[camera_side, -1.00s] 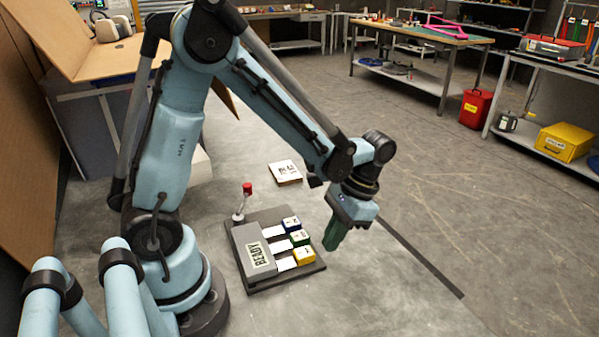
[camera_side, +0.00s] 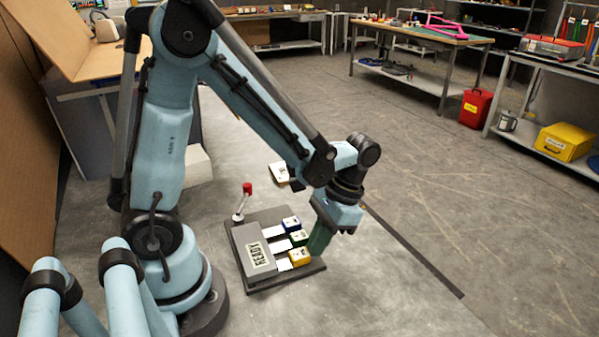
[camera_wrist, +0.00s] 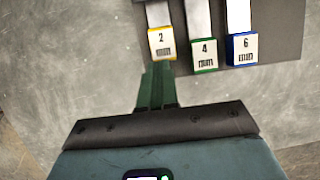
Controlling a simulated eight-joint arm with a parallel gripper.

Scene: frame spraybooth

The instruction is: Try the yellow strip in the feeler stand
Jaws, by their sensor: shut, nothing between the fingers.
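The feeler stand (camera_side: 285,288) is a dark base on the floor with a grey block reading READY. Three strips with coloured end blocks stick out of the block: yellow (camera_side: 299,257), green (camera_side: 298,238) and blue (camera_side: 291,224). In the wrist view the yellow strip (camera_wrist: 161,44) is marked 2 mm, the green strip (camera_wrist: 204,53) 4 mm and the blue strip (camera_wrist: 242,48) 6 mm. My gripper (camera_side: 316,250) has green fingers, shut and empty, just right of the strip ends. In the wrist view the fingertips (camera_wrist: 158,70) lie just below the yellow block.
A red-topped lever (camera_side: 247,190) stands at the stand's back left corner. A white labelled block (camera_side: 279,173) lies behind, partly hidden by my arm. The floor right of the stand is clear up to a dark floor line (camera_side: 415,255).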

